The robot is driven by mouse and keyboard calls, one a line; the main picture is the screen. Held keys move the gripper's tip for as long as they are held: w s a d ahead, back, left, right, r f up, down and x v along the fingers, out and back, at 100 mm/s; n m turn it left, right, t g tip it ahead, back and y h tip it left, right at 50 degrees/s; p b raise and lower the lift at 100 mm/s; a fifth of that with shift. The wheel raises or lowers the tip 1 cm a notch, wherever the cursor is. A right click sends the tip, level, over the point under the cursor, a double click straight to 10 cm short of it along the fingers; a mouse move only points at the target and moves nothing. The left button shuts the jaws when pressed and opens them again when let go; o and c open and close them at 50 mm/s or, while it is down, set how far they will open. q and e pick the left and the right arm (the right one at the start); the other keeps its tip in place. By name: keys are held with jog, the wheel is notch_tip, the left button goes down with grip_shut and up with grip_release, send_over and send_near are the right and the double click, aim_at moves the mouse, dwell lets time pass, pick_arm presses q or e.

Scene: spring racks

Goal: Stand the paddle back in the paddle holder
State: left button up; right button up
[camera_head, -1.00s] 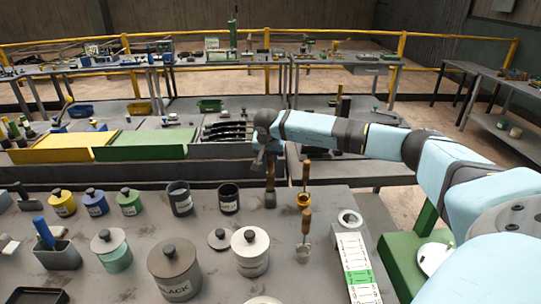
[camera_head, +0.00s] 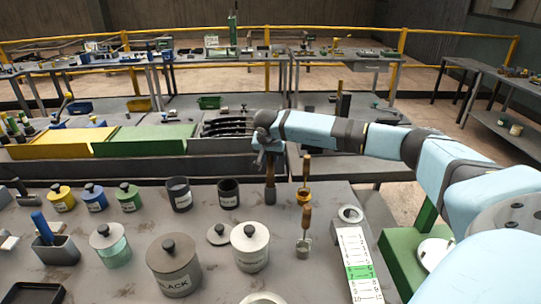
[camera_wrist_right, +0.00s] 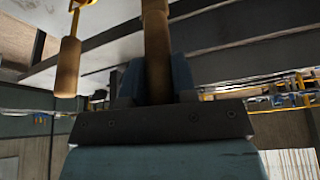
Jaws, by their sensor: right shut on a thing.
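My right gripper (camera_head: 268,154) is shut on a brown wooden handle, which I take as the paddle (camera_head: 270,178). The paddle hangs about upright, with a darker lower end, near the bench's far edge. I cannot tell whether its lower end touches anything. In the right wrist view the handle (camera_wrist_right: 157,50) stands between the two fingers (camera_wrist_right: 157,82). A grey open box (camera_head: 58,251) at the left of the bench has a blue handle standing in it. I cannot tell for sure whether this box is the paddle holder. My left gripper is not in view.
Two wooden-handled cups, one brass (camera_head: 304,195) and one grey (camera_head: 303,250), stand just right of the paddle. A grey ring (camera_head: 350,214) and a numbered white strip (camera_head: 352,250) lie farther right.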

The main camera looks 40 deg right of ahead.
jog(key=shift+f+b, duration=0.45)
jog(key=shift+f, duration=0.35)
jog(key=o, duration=1.5)
jog(key=shift+r+p, duration=2.2)
jog(key=shift+r, duration=1.35)
